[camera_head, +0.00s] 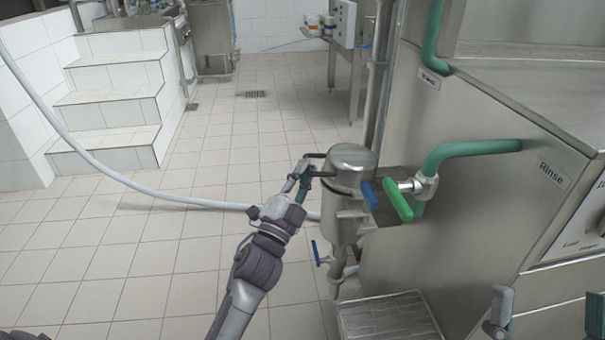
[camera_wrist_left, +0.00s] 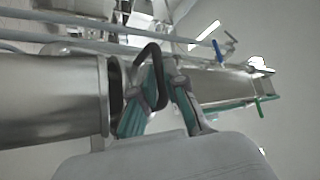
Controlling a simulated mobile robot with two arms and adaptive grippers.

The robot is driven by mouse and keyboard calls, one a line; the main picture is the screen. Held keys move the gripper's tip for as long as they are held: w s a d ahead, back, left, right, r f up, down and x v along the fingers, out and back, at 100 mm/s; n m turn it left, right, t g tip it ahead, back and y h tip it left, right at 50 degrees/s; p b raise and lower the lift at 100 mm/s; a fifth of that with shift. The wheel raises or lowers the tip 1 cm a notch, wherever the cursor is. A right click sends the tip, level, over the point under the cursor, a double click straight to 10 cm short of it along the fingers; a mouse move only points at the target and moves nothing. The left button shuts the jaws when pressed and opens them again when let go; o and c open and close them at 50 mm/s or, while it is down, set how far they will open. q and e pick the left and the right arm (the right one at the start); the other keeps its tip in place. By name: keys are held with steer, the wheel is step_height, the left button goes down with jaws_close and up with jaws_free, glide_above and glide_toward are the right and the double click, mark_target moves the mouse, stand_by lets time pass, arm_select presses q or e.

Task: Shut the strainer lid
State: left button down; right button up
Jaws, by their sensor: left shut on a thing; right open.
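The strainer (camera_head: 345,218) is an upright steel cylinder beside the steel machine in the head view. Its rounded lid (camera_head: 352,156) is at the top, with a dark ring below it. A black bent handle (camera_wrist_left: 150,78) sits at the strainer's left side. My left gripper (camera_head: 304,177) is at this side and is shut on the handle, which passes between its teal fingers in the left wrist view. A dark gap shows by the steel rim there; I cannot tell how far the lid is open. My right gripper (camera_head: 548,314) is open at the lower right, apart from the strainer.
A green valve handle (camera_head: 398,200) and a blue one (camera_head: 369,195) stick out right of the strainer. A smaller blue valve (camera_head: 316,253) is below. A metal grate (camera_head: 388,318) lies on the floor. A grey hose (camera_head: 100,168) crosses the otherwise clear tiles.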

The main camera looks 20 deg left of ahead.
arm_select(q)
steer(key=shift+w+d+f, duration=0.1)
steer(key=shift+d+f, duration=0.1)
steer(key=shift+d, duration=0.1)
steer(key=c, duration=1.6)
jaws_free()
steer(key=shift+o, duration=0.6)
steer(key=shift+w+d, duration=0.2)
steer(key=shift+w, duration=0.1)
steer(key=shift+s+a, duration=0.25)
steer(key=v, duration=1.2)
